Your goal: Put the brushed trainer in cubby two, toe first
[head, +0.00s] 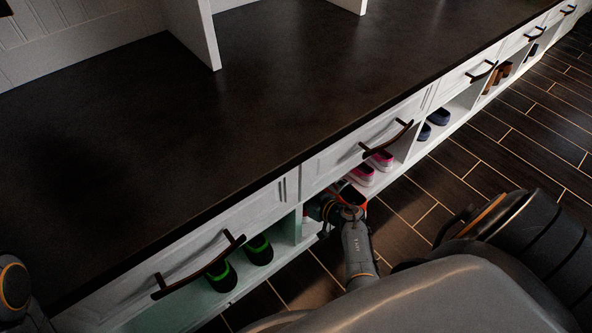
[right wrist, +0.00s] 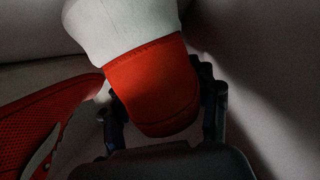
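The brushed trainer, white with a red heel (right wrist: 152,88), fills the middle of the right wrist view, its heel toward me. My right gripper (right wrist: 160,100) has a finger against each side of the heel and looks shut on it. In the head view my right gripper (head: 338,207) reaches into the cubby opening right of the green-trimmed shoes; only a sliver of red shows by it. A second red trainer (right wrist: 42,125) lies close at left in the wrist view. The trainer's toe is hidden. My left gripper is out of view.
Dark shoes with green linings (head: 258,249) stand left of a white divider (head: 298,224). Pink shoes (head: 361,175) stand just right of my gripper. Drawer handles (head: 388,140) jut out above the cubbies. The dark benchtop (head: 200,140) and tiled floor (head: 480,160) are clear.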

